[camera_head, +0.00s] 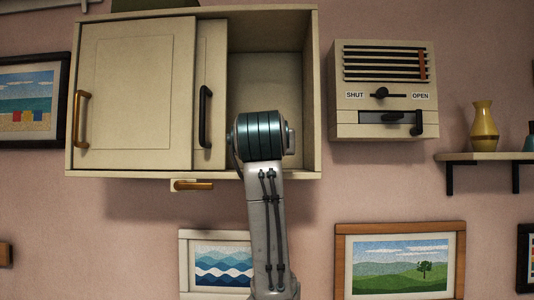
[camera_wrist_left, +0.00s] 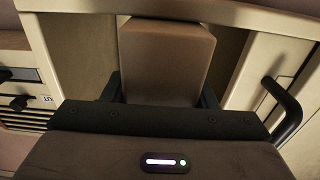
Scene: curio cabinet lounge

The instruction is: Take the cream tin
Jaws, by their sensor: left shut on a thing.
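In the left wrist view a plain, box-shaped tin (camera_wrist_left: 166,62), brownish cream in this shade, stands between the dark fingers of my left gripper (camera_wrist_left: 161,92), which is shut on it. The tin is at the open part of the wall cabinet; how far inside it sits I cannot tell. In the head view my left arm reaches up from below to the cabinet (camera_head: 272,64) opening, and its wrist hides the gripper and the tin. My right gripper is in neither view.
Cabinet doors with a gold handle (camera_head: 81,120) and a black handle (camera_head: 205,116) cover the left side; the right side is open. A cream vent box (camera_head: 384,70) marked SHUT and OPEN hangs to the right. A shelf (camera_head: 490,156) holds a yellow vase (camera_head: 484,126). Framed pictures hang below.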

